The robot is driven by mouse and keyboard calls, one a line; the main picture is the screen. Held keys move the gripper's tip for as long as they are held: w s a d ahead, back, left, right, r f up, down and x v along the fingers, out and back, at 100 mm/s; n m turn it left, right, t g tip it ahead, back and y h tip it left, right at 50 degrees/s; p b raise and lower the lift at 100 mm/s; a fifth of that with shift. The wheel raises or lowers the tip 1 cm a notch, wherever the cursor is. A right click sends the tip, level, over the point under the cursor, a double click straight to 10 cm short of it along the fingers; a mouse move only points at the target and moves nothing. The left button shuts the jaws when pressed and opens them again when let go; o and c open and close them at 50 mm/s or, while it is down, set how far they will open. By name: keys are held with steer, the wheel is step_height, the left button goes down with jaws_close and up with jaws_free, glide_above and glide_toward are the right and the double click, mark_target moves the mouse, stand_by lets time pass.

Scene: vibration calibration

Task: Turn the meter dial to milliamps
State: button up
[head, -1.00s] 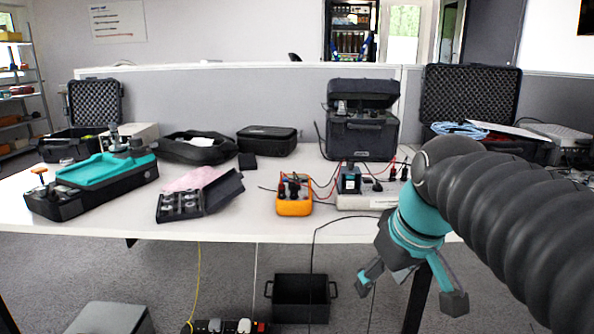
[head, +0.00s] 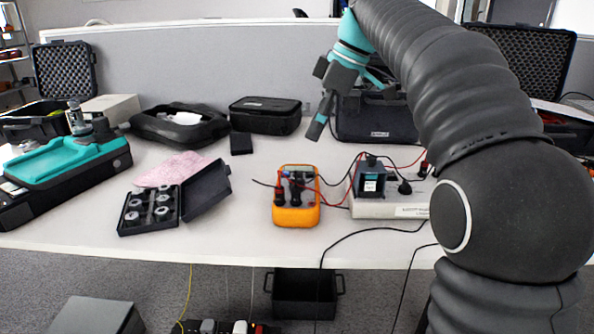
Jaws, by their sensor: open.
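The meter (head: 297,213) is an orange handheld case lying on the white table, near the middle. Dark and red plugs with leads stand on its face, and I cannot make out the dial or its setting. My gripper (head: 322,122) is open and empty. It hangs in the air above the back of the table, up and to the right of the meter in the picture, apart from it. One finger points down; the other is partly hidden behind the gripper and arm.
A grey unit (head: 395,206) with a small dark block (head: 370,181) and red and black leads stands right of the meter. An open case of weights (head: 150,208) lies left. A black case (head: 265,115) and bag (head: 180,126) sit behind. Bare table lies in front of the meter.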

mark_target(297, 179)
steer(key=x, duration=0.4)
steer(key=d+b+x, duration=0.1)
steer(key=x, duration=0.3)
steer(key=b+x, duration=0.1)
steer(key=x, duration=0.3)
steer(key=shift+w+d+f, duration=0.15)
steer(key=shift+w+f, duration=0.05)
steer(key=shift+f, duration=0.45)
steer(key=c, duration=1.2)
steer(key=shift+o, duration=0.2)
steer(key=shift+a, duration=0.2)
steer(key=shift+d+m, duration=0.1)
steer(key=shift+m, duration=0.2)
